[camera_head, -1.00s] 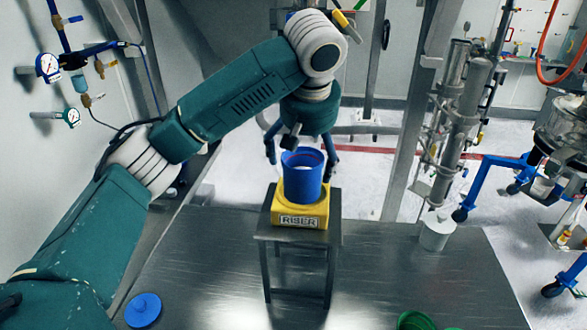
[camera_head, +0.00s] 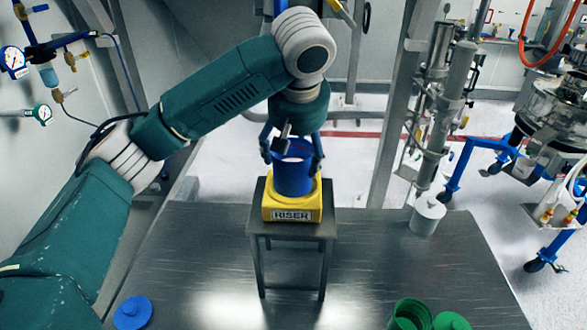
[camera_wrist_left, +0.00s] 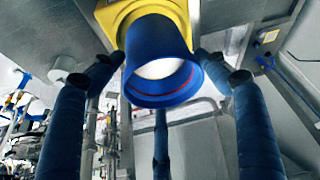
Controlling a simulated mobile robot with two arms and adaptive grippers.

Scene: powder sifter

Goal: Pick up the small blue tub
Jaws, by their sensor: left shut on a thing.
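The small blue tub (camera_head: 293,180) stands upright on a yellow block marked RISER (camera_head: 292,206), with white material inside. My left gripper (camera_head: 291,158) comes down from above and is shut on the tub, its dark blue fingers around the upper sides. In the left wrist view the tub (camera_wrist_left: 158,38) shows its open mouth towards the camera, between the fingers of the gripper (camera_wrist_left: 165,72). The tub still appears to rest on the yellow block. My right gripper is not in view.
The block sits on a small metal stand (camera_head: 290,231) on the steel table (camera_head: 390,262). A blue lid (camera_head: 132,312) lies front left. A green tub (camera_head: 409,314) and green lid (camera_head: 451,321) are at the front edge. A white container (camera_head: 427,214) stands at right.

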